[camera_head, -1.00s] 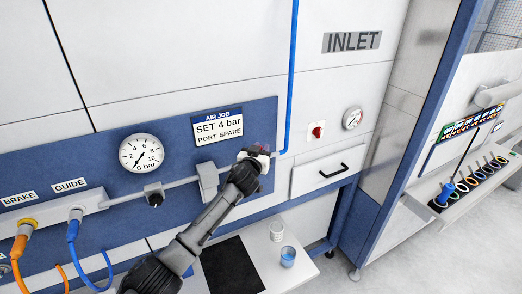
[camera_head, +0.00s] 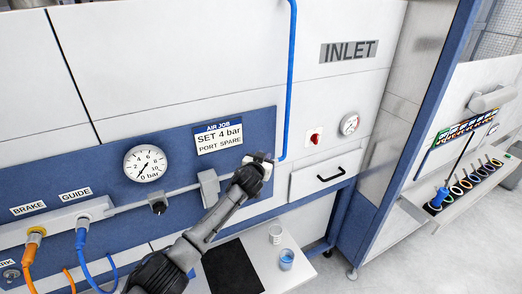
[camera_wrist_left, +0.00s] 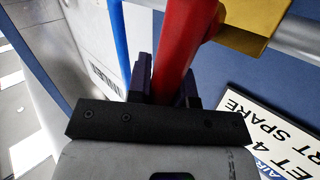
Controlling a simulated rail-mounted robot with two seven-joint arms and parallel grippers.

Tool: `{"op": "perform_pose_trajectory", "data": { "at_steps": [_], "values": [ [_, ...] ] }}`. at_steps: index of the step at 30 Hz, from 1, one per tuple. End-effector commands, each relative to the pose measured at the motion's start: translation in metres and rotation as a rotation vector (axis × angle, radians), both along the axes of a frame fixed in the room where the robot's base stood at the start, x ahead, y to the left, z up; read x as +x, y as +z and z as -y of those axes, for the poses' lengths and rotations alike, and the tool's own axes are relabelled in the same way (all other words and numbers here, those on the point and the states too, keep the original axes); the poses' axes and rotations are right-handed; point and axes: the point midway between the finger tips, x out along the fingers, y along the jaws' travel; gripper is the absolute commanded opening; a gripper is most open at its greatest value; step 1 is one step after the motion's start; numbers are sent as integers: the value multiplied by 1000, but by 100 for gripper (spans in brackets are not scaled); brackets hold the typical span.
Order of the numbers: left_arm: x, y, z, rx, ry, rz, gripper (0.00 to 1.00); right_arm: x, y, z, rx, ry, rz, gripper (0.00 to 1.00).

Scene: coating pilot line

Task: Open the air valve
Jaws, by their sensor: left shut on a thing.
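The air valve shows in the left wrist view as a red handle (camera_wrist_left: 182,40) with a brass body (camera_wrist_left: 252,22) on a grey pipe. The handle runs at a steep angle to the pipe. My left gripper (camera_wrist_left: 166,88) has its two dark fingers on both sides of the red handle and is shut on it. In the head view the left gripper (camera_head: 262,160) is at the pipe's right end, near the blue air line, and hides the valve. The pressure gauge (camera_head: 145,163) needle points near 0 bar. My right gripper is not in view.
A sign (camera_head: 218,137) reads SET 4 bar, PORT SPARE. A black regulator knob (camera_head: 158,206) sits under the gauge. The blue air line (camera_head: 291,70) comes down right of the gripper. A drawer (camera_head: 325,175) is to the right. A blue cup (camera_head: 286,259) stands on the shelf below.

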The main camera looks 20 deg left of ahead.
Motion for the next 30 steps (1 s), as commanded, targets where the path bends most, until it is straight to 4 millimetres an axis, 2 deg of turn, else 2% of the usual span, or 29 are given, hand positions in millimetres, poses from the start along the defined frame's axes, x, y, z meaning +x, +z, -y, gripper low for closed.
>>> {"op": "perform_pose_trajectory", "data": {
  "at_steps": [1, 9, 19, 30],
  "values": [
    [2, 7, 2, 23, 1, -31, 0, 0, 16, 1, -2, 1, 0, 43],
    [9, -4, 9, 152, 1, -172, 0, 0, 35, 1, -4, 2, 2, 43],
    [14, -13, 13, 250, 0, -281, 0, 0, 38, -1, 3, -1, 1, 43],
    [15, -15, 13, 278, 1, -310, 0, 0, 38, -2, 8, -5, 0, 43]
  ]
}}
